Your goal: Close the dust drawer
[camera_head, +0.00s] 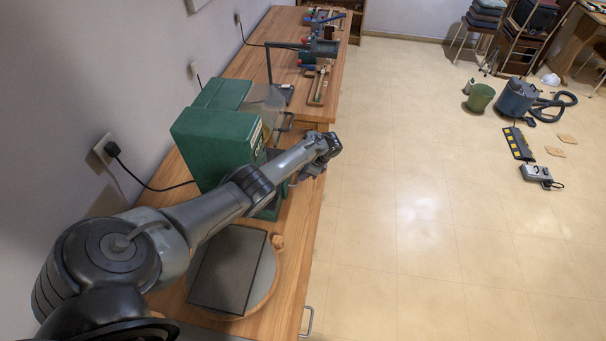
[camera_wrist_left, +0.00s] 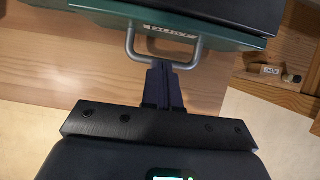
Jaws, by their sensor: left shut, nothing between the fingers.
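The green machine (camera_head: 215,145) stands on the wooden bench against the wall. In the left wrist view, the dust drawer's green front (camera_wrist_left: 105,15) shows a label reading DUST and a grey loop handle (camera_wrist_left: 199,55). My left gripper (camera_wrist_left: 161,65) is shut and empty, its fingertips at the handle's loop; I cannot tell whether they touch it. In the head view my left gripper (camera_head: 306,174) is at the machine's right side, and my arm hides most of the drawer area. How far the drawer stands out is unclear. My right gripper is not in view.
A round wooden board with a dark square plate (camera_head: 228,270) lies on the near bench. A second bench farther back holds tools (camera_head: 318,60). A black power cord (camera_head: 150,185) runs from the wall to the machine.

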